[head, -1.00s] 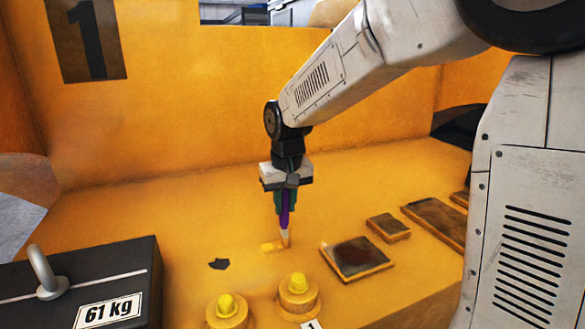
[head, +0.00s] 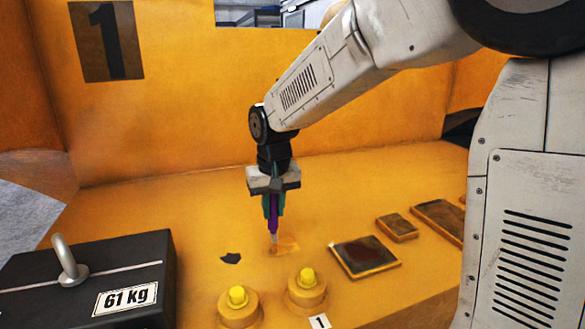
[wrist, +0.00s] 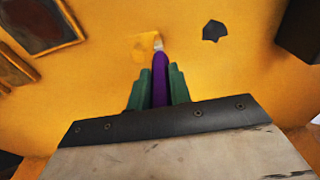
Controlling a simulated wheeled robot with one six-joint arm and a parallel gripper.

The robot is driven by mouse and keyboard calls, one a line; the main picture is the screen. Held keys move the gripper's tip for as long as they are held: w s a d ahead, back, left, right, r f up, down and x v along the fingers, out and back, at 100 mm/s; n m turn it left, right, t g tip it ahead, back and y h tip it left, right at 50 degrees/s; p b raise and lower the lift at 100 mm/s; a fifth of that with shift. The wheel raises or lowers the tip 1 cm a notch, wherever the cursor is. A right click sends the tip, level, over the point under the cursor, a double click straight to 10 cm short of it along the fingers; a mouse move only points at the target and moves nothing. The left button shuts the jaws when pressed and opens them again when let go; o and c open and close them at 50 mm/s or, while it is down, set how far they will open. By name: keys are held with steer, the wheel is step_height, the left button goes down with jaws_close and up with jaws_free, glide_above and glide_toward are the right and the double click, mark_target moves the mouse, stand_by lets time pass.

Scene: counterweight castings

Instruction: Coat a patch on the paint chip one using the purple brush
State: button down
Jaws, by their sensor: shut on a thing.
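My gripper (head: 274,206), with green fingers, is shut on the purple brush (head: 273,222), which points down, bristles lowest. The brush also shows in the wrist view (wrist: 160,80). Its pale tip is at the left edge of a lighter orange square patch (head: 286,246) on the yellow casting; in the wrist view the patch (wrist: 143,48) lies left of the tip. Whether the bristles touch the surface I cannot tell. A dark, jagged paint chip (head: 231,258) lies left of the brush, apart from it; it also shows in the wrist view (wrist: 213,31). No number marks either spot.
A black 61 kg weight (head: 90,270) with a ring stands at left. Two yellow-capped bosses (head: 237,297) (head: 306,280) rise in front, beside a small "1" tag (head: 319,321). A dark framed plate (head: 365,256) and smaller ones lie right. An upright yellow wall stands behind.

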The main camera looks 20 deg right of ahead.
steer(key=shift+a+r, duration=0.15)
steer(key=shift+a, duration=0.1)
steer(key=shift+r, duration=3.9)
steer(key=shift+d, duration=0.15)
